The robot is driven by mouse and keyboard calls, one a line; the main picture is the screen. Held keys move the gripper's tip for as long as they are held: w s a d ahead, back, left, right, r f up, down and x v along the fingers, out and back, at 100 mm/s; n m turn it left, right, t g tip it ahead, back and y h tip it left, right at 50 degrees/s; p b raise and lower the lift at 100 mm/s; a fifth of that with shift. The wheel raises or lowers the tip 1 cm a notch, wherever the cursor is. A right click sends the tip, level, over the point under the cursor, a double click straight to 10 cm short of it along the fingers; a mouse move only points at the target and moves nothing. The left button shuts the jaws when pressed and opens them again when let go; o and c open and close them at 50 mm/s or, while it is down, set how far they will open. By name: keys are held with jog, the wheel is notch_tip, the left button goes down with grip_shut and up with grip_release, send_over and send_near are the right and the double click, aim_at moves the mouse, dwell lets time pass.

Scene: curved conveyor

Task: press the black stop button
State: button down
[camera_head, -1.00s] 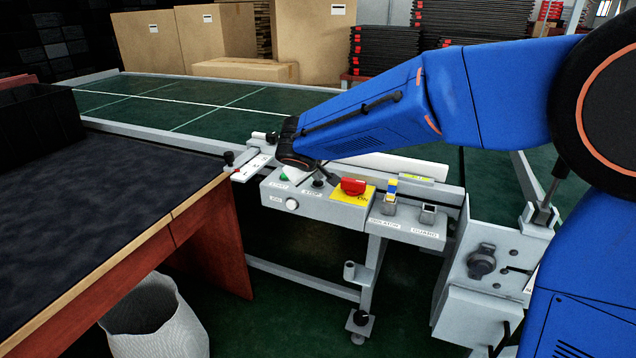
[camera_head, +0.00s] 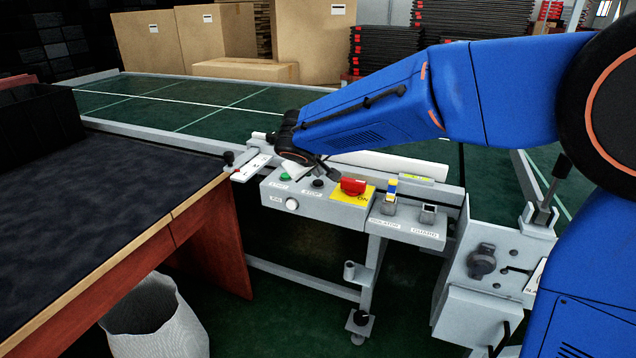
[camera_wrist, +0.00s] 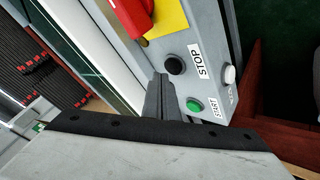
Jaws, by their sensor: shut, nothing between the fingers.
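The black stop button (camera_head: 318,184) sits on the grey control panel (camera_head: 330,211), above its STOP label. It also shows in the wrist view (camera_wrist: 174,64), in clear sight. The green start button (camera_head: 285,177) is left of it. My gripper (camera_head: 331,175) is above the panel, close behind the black button in the head view. In the wrist view the shut fingers (camera_wrist: 160,80) point toward the panel just beside the black button and the green button (camera_wrist: 194,105). I see a small gap between fingers and black button. The gripper holds nothing.
A red rotary switch (camera_head: 353,186) on a yellow plate stands right of the black button. A white button (camera_head: 292,204) is at the panel's front. A guard and isolator box (camera_head: 408,229) adjoins on the right. A dark-topped table (camera_head: 120,190) is at left; the green conveyor lies behind.

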aim_at(317, 184)
jog(key=shift+r, duration=0.1)
jog(key=shift+r, duration=2.45)
